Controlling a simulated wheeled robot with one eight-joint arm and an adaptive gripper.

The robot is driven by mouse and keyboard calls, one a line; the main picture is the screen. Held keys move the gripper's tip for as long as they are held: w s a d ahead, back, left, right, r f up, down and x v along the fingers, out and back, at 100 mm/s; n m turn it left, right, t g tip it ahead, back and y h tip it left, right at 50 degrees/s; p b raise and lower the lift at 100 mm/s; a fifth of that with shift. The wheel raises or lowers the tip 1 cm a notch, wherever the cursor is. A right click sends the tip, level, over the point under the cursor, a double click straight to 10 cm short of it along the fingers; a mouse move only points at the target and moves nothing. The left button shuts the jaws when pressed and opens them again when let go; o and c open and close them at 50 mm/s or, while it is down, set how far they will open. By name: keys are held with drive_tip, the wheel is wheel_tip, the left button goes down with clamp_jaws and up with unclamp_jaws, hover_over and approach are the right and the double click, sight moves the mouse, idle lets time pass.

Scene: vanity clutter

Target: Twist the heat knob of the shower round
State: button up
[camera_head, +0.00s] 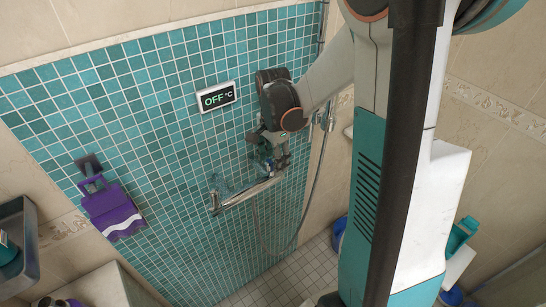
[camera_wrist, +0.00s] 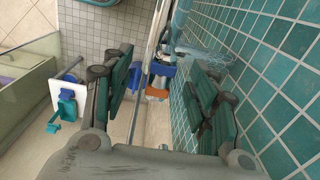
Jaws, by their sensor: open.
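The shower fitting is a chrome bar (camera_head: 245,194) on the teal tiled wall, and my gripper (camera_head: 273,152) is at its right end. The heat knob cannot be told apart there, as my gripper and arm cover that end. In the wrist view my gripper (camera_wrist: 157,75) has its two dark green fingers wide apart, with the right one close to the tiles. Chrome tubing (camera_wrist: 154,40) and small blue and orange parts (camera_wrist: 159,82) show between the fingers. I cannot tell whether a finger touches the fitting.
A purple cloth (camera_head: 112,210) hangs from a wall hook at the left. A shower hose (camera_head: 318,175) hangs right of my gripper. A metal shelf (camera_head: 18,250) is at the far left. Blue and teal items (camera_wrist: 66,105) lie at the left in the wrist view.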

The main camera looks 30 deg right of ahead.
drive_tip(key=shift+r+p, duration=2.25)
drive_tip(key=shift+r, duration=1.25)
